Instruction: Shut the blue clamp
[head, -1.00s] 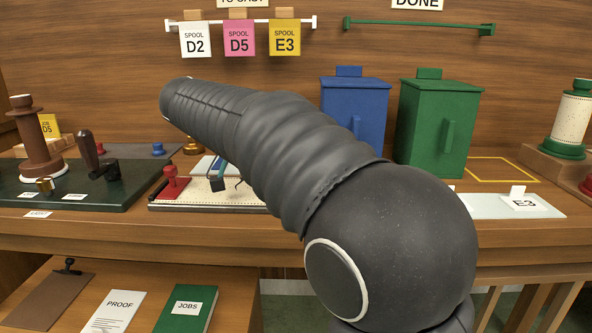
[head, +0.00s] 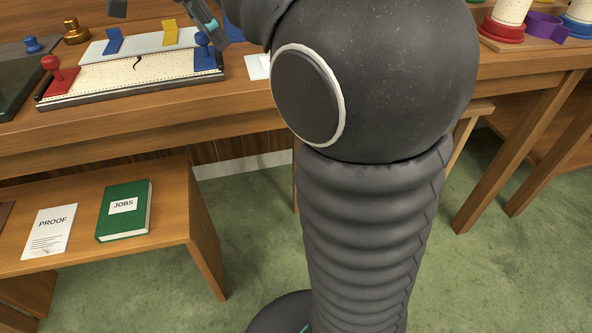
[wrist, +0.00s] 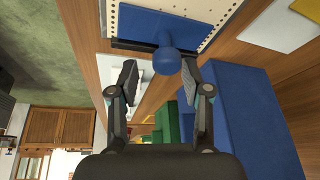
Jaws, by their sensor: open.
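The blue clamp (head: 206,58) is at the right end of the long cream bed (head: 130,80), with a round knob on top. In the wrist view the clamp's blue plate (wrist: 145,25) and its knob (wrist: 167,62) face me. I cannot tell how far the plate is tilted. My gripper (wrist: 158,78) is open and empty, with its fingers on either side of the knob's line; I see no contact. In the head view part of my gripper (head: 207,16) shows just above the clamp; its other parts are cut off or hidden by my arm.
A red clamp (head: 57,78) is at the bed's left end. Behind the bed lies a grey plate (head: 140,42) with blue and yellow pieces. A blue box (wrist: 238,120) stands close to my gripper in the wrist view. A low shelf below holds a green book (head: 124,212).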

